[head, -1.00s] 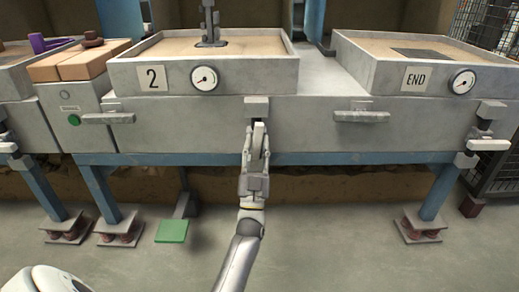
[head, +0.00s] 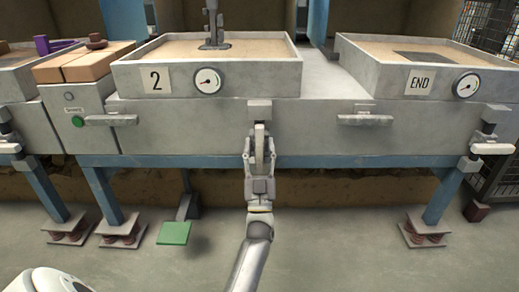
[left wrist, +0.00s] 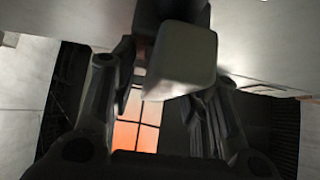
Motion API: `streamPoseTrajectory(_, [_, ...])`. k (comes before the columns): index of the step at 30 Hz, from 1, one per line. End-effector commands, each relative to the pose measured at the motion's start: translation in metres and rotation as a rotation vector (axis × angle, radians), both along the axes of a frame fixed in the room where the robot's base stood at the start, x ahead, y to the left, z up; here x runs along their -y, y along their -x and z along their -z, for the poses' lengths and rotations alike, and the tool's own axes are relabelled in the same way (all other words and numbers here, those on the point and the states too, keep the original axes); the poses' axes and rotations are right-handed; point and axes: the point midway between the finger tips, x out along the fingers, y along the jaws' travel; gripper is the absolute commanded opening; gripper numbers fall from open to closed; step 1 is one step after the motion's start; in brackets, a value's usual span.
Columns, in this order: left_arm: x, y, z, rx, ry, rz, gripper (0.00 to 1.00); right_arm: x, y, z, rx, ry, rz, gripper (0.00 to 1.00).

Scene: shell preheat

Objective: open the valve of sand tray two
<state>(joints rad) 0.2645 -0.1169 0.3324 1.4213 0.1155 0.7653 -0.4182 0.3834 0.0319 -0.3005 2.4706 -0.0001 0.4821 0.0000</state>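Sand tray two (head: 130,78) is a grey box of sand with a "2" plate and a round gauge (head: 208,81) on its front. Its valve hangs below a small grey block (head: 259,106) on the bench front, with a pale lever (head: 259,143) that looks upright in the picture. My left gripper (head: 259,146) is at this lever, one finger on each side. In the left wrist view, the lever's blunt end (left wrist: 187,58) shows between and above the spread fingers; I cannot tell if they touch it. My right gripper is out of view.
Grey bars (head: 365,119) and (head: 112,120) stick out from the bench front on both sides. The END tray (head: 390,75) is at right, with another valve lever (head: 492,148) lying crosswise below it. A green pedal (head: 174,233) is on the floor.

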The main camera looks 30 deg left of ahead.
Motion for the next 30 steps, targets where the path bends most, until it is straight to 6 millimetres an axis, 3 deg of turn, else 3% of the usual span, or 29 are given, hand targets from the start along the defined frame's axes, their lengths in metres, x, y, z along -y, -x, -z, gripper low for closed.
streamPoseTrajectory(8, [0.001,0.001,0.001,0.0,-0.002,-0.001,0.43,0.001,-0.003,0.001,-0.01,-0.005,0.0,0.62])
streamPoseTrajectory(21, [0.026,0.036,0.046,-0.004,-0.001,0.0,0.43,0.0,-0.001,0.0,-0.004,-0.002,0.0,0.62])
streamPoseTrajectory(30, [0.031,0.044,0.053,0.0,-0.002,0.0,0.43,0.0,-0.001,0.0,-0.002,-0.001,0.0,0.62])
